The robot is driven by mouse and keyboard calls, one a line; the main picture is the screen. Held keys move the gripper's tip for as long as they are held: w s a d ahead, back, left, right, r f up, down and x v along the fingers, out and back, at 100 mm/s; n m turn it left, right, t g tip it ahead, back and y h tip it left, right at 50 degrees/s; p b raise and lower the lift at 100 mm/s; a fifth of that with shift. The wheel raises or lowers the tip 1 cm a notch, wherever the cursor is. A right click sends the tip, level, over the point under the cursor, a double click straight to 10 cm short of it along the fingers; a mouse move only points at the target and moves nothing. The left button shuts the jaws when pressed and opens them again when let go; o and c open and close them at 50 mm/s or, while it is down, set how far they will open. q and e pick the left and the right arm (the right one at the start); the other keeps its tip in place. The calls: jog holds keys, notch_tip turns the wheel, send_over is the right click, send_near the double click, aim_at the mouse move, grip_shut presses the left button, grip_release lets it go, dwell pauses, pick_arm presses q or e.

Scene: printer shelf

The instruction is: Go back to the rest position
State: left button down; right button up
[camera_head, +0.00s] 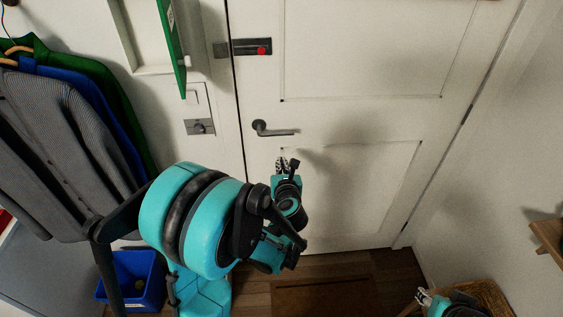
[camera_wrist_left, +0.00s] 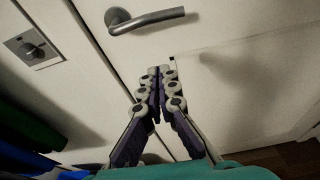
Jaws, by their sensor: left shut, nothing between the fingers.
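My left gripper (camera_head: 287,164) is raised in front of the white door (camera_head: 350,215), just below the dark lever handle (camera_head: 272,129). It is shut with nothing in it. In the left wrist view the left gripper's fingers (camera_wrist_left: 160,72) meet at the tips, and the handle (camera_wrist_left: 147,19) is above them, apart. My right gripper (camera_head: 424,297) shows only small at the bottom right edge of the head view. Whether it is open or shut is not clear.
A dark latch with a red dot (camera_head: 262,47) is on the door above the handle. Jackets (camera_head: 65,135) hang at the left. A blue bin (camera_head: 131,279) stands on the floor below them. A wicker basket (camera_head: 490,297) and a wooden shelf edge (camera_head: 548,236) are at the right.

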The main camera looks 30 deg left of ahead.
pick_arm(q)
jog(key=d+r+m+t+h, duration=0.3)
jog(key=d+r+m+t, duration=0.3)
jog(key=r+m, duration=0.5)
jog(key=s+d+r+m+g+h, duration=0.1)
jog(key=s+d+r+m+h, duration=0.15)
jog(key=d+m+h, duration=0.75)
jog(key=s+d+f+m+g+y, duration=0.25)
jog(key=s+f+m+g, duration=0.6)
jog(key=m, duration=0.65)
jog(key=s+a+f+m+g+y, duration=0.1)
jog(key=s+a+f+m, duration=0.1)
jog(key=s, duration=0.3)
jog(key=s+a+f+m+g+y, duration=0.1)
jog(key=s+a+f+m, duration=0.1)
jog(key=s, duration=0.4)
jog(key=shift+s+a+f+m, duration=0.3)
jog(key=shift+a+f+m, duration=0.1)
jog(key=shift+a+m, duration=0.4)
